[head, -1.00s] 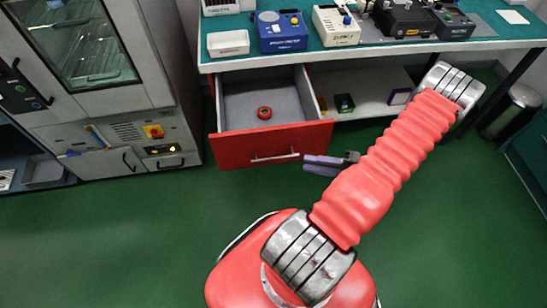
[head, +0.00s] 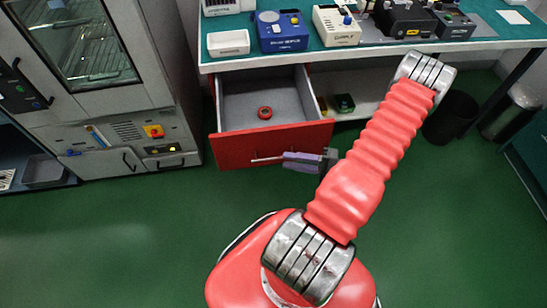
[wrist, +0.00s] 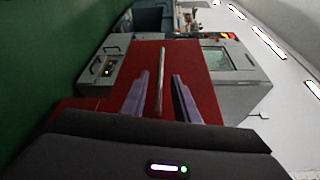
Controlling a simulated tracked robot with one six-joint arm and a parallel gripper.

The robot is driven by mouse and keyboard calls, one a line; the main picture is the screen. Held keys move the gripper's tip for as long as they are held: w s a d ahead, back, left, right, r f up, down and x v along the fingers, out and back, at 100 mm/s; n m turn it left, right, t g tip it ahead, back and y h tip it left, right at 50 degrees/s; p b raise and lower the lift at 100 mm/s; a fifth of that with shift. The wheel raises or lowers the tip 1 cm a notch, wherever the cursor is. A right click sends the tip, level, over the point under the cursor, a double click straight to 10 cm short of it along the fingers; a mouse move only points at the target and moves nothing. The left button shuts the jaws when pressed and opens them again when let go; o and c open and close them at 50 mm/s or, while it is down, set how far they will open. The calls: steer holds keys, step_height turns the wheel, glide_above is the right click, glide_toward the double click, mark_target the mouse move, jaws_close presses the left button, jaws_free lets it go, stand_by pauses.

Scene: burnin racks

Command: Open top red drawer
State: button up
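The red drawer (head: 240,150) under the bench stands pulled out, its grey inside showing a small red ring (head: 265,113). Its silver bar handle (head: 265,160) shows on the front, with its right part hidden by my gripper. My gripper (head: 286,160) is in front of the drawer at the handle's right part. In the wrist view, the red drawer front (wrist: 195,65) fills the middle. There the handle (wrist: 160,85) lies between the two purple fingers of my gripper (wrist: 161,75), with a gap on each side. The gripper is open and holds nothing.
A grey oven cabinet (head: 85,70) stands left of the drawer. Bins (head: 452,117) stand at the right. The green floor before the drawer is clear.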

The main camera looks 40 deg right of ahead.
mark_target(274, 158)
steer(key=shift+x, duration=3.4)
jaws_close()
